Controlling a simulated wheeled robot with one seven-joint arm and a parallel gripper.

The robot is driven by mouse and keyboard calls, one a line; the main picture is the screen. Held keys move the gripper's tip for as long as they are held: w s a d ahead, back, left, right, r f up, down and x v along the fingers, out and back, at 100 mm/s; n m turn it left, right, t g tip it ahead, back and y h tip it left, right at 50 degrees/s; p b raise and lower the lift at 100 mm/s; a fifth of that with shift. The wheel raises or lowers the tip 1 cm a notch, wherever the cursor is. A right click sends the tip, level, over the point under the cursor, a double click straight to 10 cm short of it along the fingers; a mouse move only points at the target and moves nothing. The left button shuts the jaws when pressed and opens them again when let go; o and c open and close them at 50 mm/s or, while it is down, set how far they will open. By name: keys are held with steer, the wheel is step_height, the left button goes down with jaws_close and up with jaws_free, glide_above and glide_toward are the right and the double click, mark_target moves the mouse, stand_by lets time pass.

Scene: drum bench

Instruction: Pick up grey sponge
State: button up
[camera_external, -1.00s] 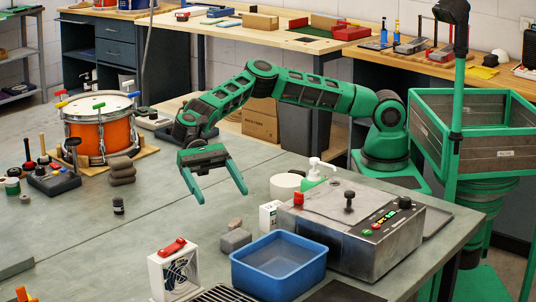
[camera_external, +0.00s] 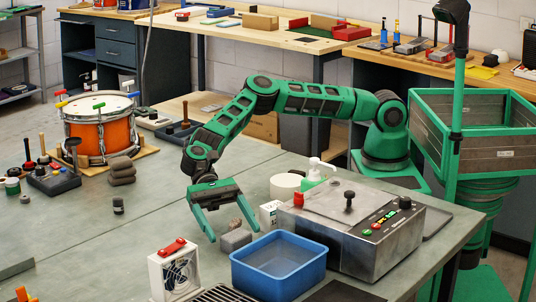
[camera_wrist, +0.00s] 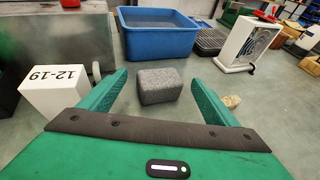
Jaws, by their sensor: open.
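The grey sponge (camera_external: 236,240) is a small speckled block on the bench, just behind the blue tub. In the wrist view the sponge (camera_wrist: 159,85) lies ahead of and between the two green fingers, apart from both. My gripper (camera_external: 232,232) is open and empty, tilted down, with its fingers on either side of the sponge in the external view. In the wrist view my gripper (camera_wrist: 160,90) shows its fingers spread wide. A small beige lump (camera_wrist: 231,101) lies beside the right finger in the wrist view.
A blue tub (camera_external: 278,262) stands just past the sponge. A white box marked 12-19 (camera_wrist: 68,92) is close to the left finger in the wrist view. A small white fan (camera_external: 174,272) and a metal control box (camera_external: 350,228) stand nearby.

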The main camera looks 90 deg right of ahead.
mark_target(235, 233)
steer(key=x, duration=0.3)
steer(key=shift+a, duration=0.2)
steer(key=c, duration=1)
steer(key=shift+r, duration=0.15)
